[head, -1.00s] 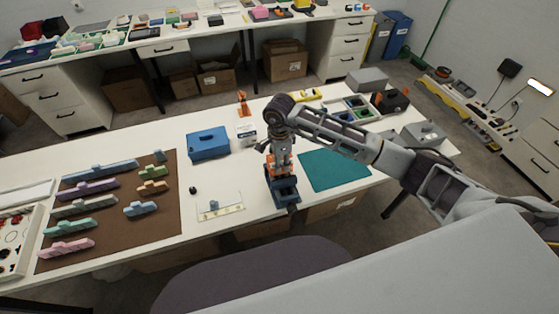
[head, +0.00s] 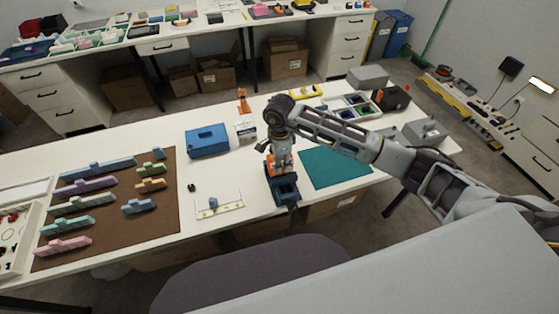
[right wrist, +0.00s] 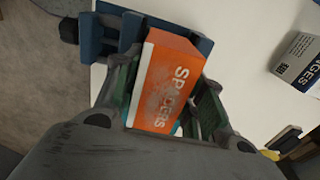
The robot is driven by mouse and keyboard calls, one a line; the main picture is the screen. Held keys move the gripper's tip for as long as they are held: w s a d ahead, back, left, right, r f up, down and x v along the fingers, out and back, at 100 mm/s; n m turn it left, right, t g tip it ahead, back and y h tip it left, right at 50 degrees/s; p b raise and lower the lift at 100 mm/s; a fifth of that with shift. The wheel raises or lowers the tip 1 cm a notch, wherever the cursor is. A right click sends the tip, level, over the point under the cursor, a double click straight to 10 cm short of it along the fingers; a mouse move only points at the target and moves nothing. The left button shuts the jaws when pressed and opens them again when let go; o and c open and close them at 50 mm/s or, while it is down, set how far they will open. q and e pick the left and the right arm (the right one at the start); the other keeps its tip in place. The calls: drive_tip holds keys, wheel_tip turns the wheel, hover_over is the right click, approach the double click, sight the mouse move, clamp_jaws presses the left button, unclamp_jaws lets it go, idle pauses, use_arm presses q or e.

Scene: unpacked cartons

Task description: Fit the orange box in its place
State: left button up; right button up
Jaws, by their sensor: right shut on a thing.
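The orange box (right wrist: 170,82), with white lettering and a white edge, is between the fingers of my right gripper (right wrist: 168,98) in the right wrist view. My right gripper (head: 281,163) is shut on it, and some orange shows below the fingers in the head view. A dark blue holder (head: 286,190) stands at the front edge of the table, directly under and around the gripper. Its blue walls (right wrist: 130,25) show beyond the box's far end. I cannot tell how deep the box sits in it. My left gripper is out of view.
A teal mat (head: 335,168) lies right of the holder. A blue case (head: 207,142) and a white-and-blue box (head: 246,132) stand behind to the left. A small white fixture (head: 219,206) lies left. Bare table separates these from the holder.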

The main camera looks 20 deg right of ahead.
drive_tip(key=shift+f+b, duration=0.65)
drive_tip(key=shift+f, duration=0.2)
drive_tip(key=o, duration=1.2)
drive_tip(key=shift+c, duration=0.2)
drive_tip(key=shift+r, duration=0.1)
drive_tip(key=shift+r, duration=5.9)
